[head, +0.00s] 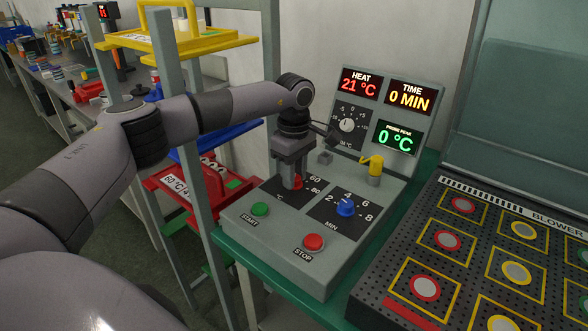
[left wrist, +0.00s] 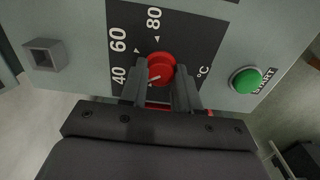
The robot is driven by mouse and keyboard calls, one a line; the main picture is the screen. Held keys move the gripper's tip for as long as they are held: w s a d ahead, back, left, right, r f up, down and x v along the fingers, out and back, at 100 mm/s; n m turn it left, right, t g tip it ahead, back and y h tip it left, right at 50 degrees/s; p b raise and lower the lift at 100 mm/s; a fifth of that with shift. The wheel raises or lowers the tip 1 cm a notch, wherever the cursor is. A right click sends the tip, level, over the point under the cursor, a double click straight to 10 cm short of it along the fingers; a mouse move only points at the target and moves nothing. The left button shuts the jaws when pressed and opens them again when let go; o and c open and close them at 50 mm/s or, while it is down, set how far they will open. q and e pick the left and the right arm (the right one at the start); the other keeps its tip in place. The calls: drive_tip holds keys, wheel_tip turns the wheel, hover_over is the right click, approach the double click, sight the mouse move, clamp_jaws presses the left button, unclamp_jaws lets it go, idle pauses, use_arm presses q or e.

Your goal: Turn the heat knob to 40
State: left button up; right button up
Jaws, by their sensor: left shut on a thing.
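The red heat knob (left wrist: 161,68) sits on a black dial plate marked 40, 60 and 80. My left gripper (left wrist: 160,88) has its two fingers on either side of the knob and is shut on it. A white line on the knob points to the lower left in the left wrist view, toward the 40 side; the exact setting is hard to tell. In the head view my left gripper (head: 292,178) reaches down over the knob (head: 298,182), hiding most of it. The heat display (head: 361,84) reads 21 °C. My right gripper is not in view.
A blue minute knob (head: 346,207) stands right of the heat knob. The green start button (head: 260,209) and red stop button (head: 314,242) are at the panel's front. A yellow-topped probe (head: 374,170) stands behind. The blower table (head: 480,250) is at right.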

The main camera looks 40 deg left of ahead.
use_arm(q)
drive_tip(key=shift+m, duration=0.6)
drive_tip(key=o, duration=1.1)
drive_tip(key=shift+c, duration=0.2)
drive_tip(key=shift+r, duration=3.65)
drive_tip(key=shift+f, duration=0.1)
